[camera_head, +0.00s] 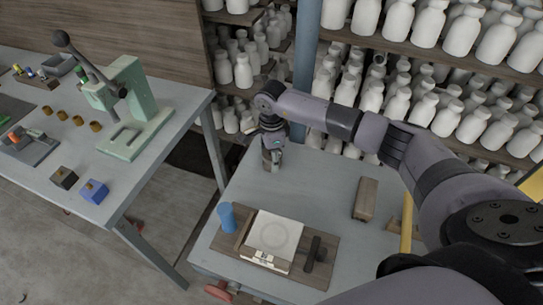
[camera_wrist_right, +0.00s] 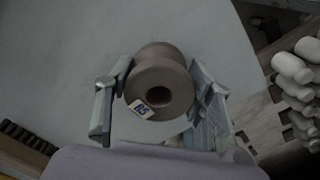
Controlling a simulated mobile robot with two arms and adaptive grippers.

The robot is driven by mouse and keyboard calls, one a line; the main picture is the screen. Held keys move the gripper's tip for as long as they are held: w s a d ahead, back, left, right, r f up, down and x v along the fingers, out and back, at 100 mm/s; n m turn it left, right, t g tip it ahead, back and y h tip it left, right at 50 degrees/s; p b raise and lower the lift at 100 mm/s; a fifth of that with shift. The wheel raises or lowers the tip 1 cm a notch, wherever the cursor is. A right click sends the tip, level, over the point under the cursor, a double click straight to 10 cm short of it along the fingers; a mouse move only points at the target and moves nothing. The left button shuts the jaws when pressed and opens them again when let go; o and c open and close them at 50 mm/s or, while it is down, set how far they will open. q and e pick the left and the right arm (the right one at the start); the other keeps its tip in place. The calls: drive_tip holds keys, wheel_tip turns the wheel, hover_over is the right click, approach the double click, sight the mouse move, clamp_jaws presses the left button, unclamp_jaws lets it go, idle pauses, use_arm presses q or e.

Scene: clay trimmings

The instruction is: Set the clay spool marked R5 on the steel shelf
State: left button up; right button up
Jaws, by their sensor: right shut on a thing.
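A brown clay spool (camera_wrist_right: 160,82) with a hole through its middle shows in the right wrist view. A small white tag on its end has blue letters that look like R5, though the first letter is blurred. My right gripper (camera_wrist_right: 160,100) is shut on it, one finger on each side. In the head view my right gripper (camera_head: 271,150) points down over the back left of the grey table, partly covering the spool. I cannot tell whether the spool touches the surface. I cannot pick out a steel shelf for certain. My left gripper is not in view.
The grey table (camera_head: 318,192) carries a scale (camera_head: 273,240) on a wooden board, a blue cup (camera_head: 226,217) and a brown block (camera_head: 365,198). Racks of white bottles (camera_head: 398,100) stand behind. A second table (camera_head: 172,160) at the left holds a green press (camera_head: 135,110).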

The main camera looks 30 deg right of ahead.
drive_tip(key=o, duration=1.4)
wheel_tip(320, 180, up, 11)
drive_tip(key=b, duration=0.2)
drive_tip(key=shift+b, duration=0.35)
drive_tip(key=shift+r, duration=0.55)
